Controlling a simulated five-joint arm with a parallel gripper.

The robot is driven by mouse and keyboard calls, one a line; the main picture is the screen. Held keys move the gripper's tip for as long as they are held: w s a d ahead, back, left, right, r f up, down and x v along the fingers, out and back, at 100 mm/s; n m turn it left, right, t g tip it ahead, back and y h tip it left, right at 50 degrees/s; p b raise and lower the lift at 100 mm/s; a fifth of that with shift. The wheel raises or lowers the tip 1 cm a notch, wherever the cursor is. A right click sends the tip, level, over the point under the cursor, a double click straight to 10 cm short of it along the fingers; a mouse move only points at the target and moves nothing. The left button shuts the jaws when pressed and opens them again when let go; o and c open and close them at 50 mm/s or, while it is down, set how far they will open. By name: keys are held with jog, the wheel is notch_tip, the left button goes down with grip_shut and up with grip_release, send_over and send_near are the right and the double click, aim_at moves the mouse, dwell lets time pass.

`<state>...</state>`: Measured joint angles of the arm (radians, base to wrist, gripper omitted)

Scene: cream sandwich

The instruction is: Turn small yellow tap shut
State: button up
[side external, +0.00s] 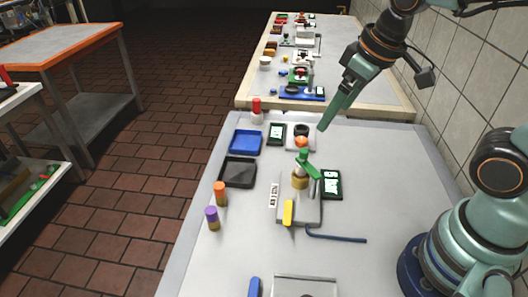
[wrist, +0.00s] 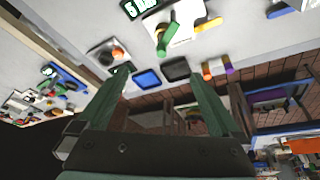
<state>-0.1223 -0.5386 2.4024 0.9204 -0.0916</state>
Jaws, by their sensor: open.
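The small yellow tap (side external: 288,213) shows as a yellow handle on the front edge of a grey plate (side external: 312,211) on the table. It also shows in the wrist view as a yellow bar (wrist: 208,24) at the top. A larger green handle (side external: 309,166) stands behind it near a brass-coloured body (side external: 299,180). My gripper (side external: 322,127) is in the air above the far part of the table, behind and well apart from the yellow tap. In the wrist view its two fingers (wrist: 158,76) are spread, with nothing between them.
A blue tray (side external: 246,142) and a black tray (side external: 238,172) lie at the left. Orange-capped (side external: 220,193) and purple-capped (side external: 211,217) cylinders stand near the left edge. A blue bent rod (side external: 336,239) lies in front.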

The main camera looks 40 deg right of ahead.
aim_at(288, 212)
jog(key=a+f+n+g, duration=0.4)
jog(key=a+f+n, duration=0.35)
jog(key=a, duration=0.35)
jog(key=shift+m+h, duration=0.3)
jog(key=shift+m, duration=0.15)
notch_tip(288, 212, down, 12)
jog(key=shift+w+d+f, duration=0.1)
jog(key=shift+w+d, duration=0.05)
jog(key=c, duration=1.1)
